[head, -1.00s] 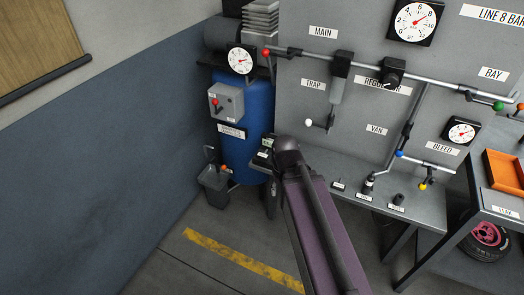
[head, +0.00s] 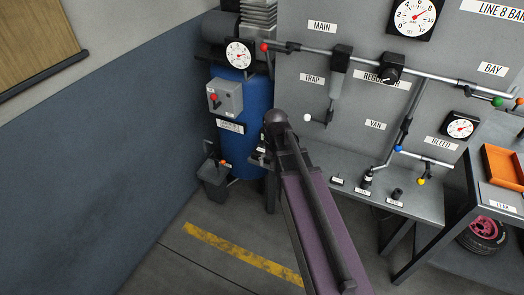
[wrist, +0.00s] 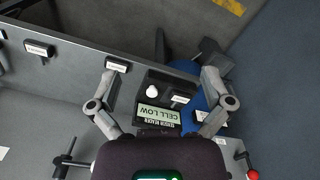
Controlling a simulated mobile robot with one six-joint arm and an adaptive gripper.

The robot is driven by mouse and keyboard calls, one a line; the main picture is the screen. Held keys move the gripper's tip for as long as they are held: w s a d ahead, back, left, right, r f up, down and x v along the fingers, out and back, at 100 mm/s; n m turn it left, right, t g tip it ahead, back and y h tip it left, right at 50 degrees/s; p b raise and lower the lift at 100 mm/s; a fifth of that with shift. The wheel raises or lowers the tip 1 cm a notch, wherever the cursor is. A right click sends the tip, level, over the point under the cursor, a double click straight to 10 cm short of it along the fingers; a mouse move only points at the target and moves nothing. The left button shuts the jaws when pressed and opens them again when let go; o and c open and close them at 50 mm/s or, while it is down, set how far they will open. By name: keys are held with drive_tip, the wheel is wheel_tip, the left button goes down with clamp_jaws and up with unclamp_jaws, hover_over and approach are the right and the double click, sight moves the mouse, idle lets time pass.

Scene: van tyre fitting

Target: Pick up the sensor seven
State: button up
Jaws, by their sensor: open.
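A dark sensor reader (wrist: 158,128) lies on the bench in the wrist view, its display reading "CELL LOW". A small round white piece (wrist: 152,91) sits on a dark tray beside the display, with a small label (wrist: 181,99) too small to read. It may be sensor seven, but I cannot confirm that. My gripper (wrist: 160,78) is open, with one finger on each side of the tray and the white piece between them, not gripped. The height above it is unclear. In the head view my arm hides most of the reader and the gripper.
The grey bench (head: 408,200) carries several small labelled fittings to the right. A blue tank (head: 240,146) stands behind my arm, with a grey switch box (head: 225,97) on it. An orange tray (head: 503,166) is on the right table. Floor at the left front is clear.

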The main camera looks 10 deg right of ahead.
drive_tip(key=w+r+m+p, duration=0.1)
drive_tip(key=w+m, duration=0.4)
drive_tip(key=w, duration=1.4)
drive_tip(key=shift+w+a+r+p, duration=0.3)
drive_tip(key=shift+w+a+r, duration=0.05)
drive_tip(key=shift+w+r, duration=0.05)
drive_tip(key=shift+f, duration=0.1)
drive_tip(key=b, duration=0.9)
hover_over(262, 149)
drive_tip(key=f, duration=0.8)
drive_tip(key=shift+a+f, duration=0.2)
drive_tip(key=shift+a, duration=0.05)
drive_tip(key=shift+f, duration=0.15)
drive_tip(key=f+b, duration=0.5)
drive_tip(key=shift+d, duration=0.2)
